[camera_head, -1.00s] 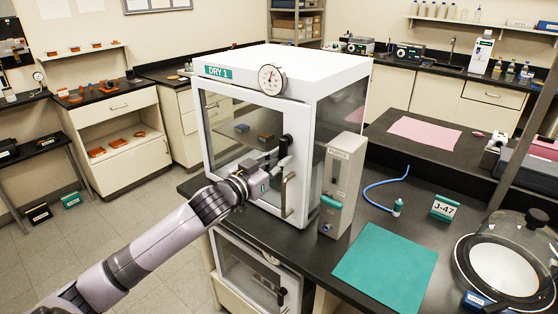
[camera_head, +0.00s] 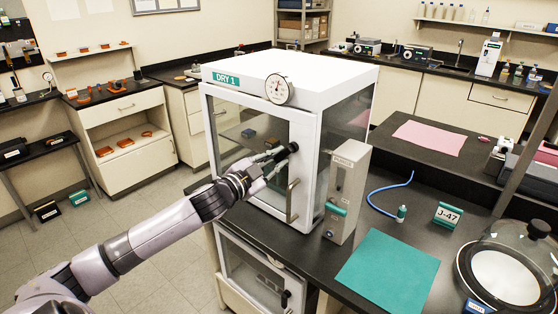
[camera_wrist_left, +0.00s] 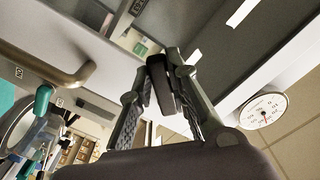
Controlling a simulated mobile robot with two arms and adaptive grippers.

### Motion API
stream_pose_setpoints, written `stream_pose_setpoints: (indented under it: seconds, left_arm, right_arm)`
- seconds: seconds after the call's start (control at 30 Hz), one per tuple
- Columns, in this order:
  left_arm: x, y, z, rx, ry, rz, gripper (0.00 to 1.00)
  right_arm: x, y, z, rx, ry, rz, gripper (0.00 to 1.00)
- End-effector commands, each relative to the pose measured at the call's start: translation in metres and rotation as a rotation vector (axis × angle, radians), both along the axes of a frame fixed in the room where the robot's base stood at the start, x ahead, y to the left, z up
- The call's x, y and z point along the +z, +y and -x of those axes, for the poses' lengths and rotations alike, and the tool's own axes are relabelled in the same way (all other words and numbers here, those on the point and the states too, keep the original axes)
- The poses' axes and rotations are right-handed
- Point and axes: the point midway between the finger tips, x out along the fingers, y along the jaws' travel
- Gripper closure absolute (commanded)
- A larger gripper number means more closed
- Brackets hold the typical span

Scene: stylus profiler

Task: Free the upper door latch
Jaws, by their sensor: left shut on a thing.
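The upper door latch (camera_head: 291,148) is a black lever on the front door of the white DRY 1 cabinet (camera_head: 330,78). It lies nearly level in the head view, pointing left from its right end. My left gripper (camera_head: 268,166) is at the door and shut on the latch. In the left wrist view the black latch (camera_wrist_left: 160,86) sits between the two fingers. The fingers hide part of the lever in the head view. The door looks closed. My right gripper is in neither view.
A metal door handle (camera_head: 292,200) stands just below the latch. A grey flow unit (camera_head: 346,190) is right of the door on the dark bench. A lower cabinet (camera_head: 262,272) with its own black latch sits underneath. A round dial gauge (camera_head: 279,90) is above the door.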

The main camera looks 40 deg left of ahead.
Motion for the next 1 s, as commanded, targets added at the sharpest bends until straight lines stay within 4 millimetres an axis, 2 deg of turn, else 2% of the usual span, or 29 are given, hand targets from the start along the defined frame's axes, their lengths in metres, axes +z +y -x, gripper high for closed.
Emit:
stream_pose_setpoints:
  seconds: [0.6,1.0]
  left_arm:
    - [0.022,0.013,-0.001,-0.001,-0.044,-0.570,1.00]
    - [0.032,0.015,-0.001,-0.001,-0.062,-0.804,1.00]
  right_arm:
    - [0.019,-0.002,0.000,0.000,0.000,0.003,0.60]
    - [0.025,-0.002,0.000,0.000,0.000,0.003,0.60]
